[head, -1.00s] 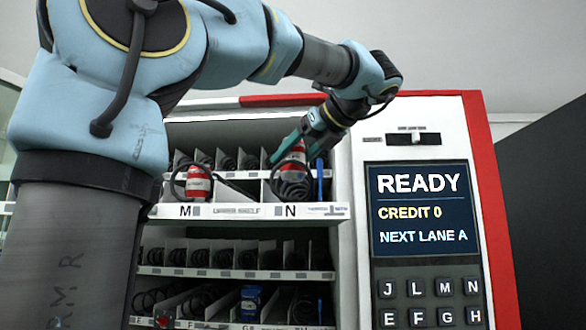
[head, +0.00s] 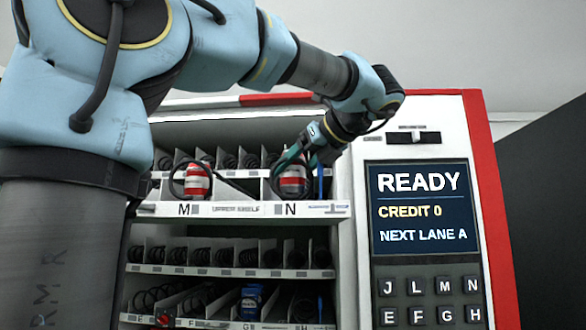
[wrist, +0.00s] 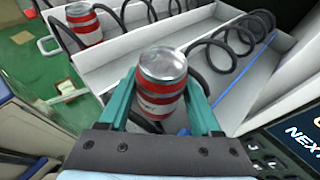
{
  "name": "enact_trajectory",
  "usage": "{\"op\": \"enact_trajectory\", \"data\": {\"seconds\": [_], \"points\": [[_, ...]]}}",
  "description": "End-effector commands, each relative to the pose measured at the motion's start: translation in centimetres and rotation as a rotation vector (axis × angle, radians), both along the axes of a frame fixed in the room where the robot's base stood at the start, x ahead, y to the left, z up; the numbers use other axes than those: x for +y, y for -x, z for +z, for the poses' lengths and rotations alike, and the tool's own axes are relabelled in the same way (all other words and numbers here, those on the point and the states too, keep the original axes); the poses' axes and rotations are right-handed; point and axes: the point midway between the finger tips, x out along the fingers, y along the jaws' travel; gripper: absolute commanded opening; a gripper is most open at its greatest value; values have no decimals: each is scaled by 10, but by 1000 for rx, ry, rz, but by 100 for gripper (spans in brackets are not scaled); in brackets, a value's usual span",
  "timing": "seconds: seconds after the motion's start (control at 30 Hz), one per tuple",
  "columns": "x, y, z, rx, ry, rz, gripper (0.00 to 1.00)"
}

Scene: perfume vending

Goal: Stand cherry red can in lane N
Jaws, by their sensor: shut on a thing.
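The cherry red can (head: 293,181), red with pale bands and a silver top, is upright at the front of lane N (head: 291,209) on the upper shelf. My gripper (head: 298,160) reaches it from above and is shut on it. In the wrist view the can (wrist: 161,90) sits between the two teal fingers, in front of the lane's black coil (wrist: 215,58). The can's base is hidden, so I cannot tell whether it touches the lane floor.
A similar red can (head: 197,181) stands in lane M, to the left. White dividers flank the lanes. A thin blue upright piece (head: 320,180) is just right of lane N. The keypad panel (head: 428,240) is further right, and lower shelves lie beneath.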

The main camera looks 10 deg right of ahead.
Motion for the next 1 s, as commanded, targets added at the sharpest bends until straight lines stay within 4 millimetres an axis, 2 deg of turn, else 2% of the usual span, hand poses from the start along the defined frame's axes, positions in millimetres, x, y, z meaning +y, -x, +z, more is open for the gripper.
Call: {"op": "enact_trajectory", "data": {"seconds": [0.03,0.27,0.67,0.8,1.0], "points": [[-2,0,-9,18,-10,1,68],[-2,0,-10,19,-13,0,94],[-1,0,-4,11,-7,-1,95],[-2,0,9,9,-7,-2,95],[-23,28,19,7,-5,-3,95]]}}
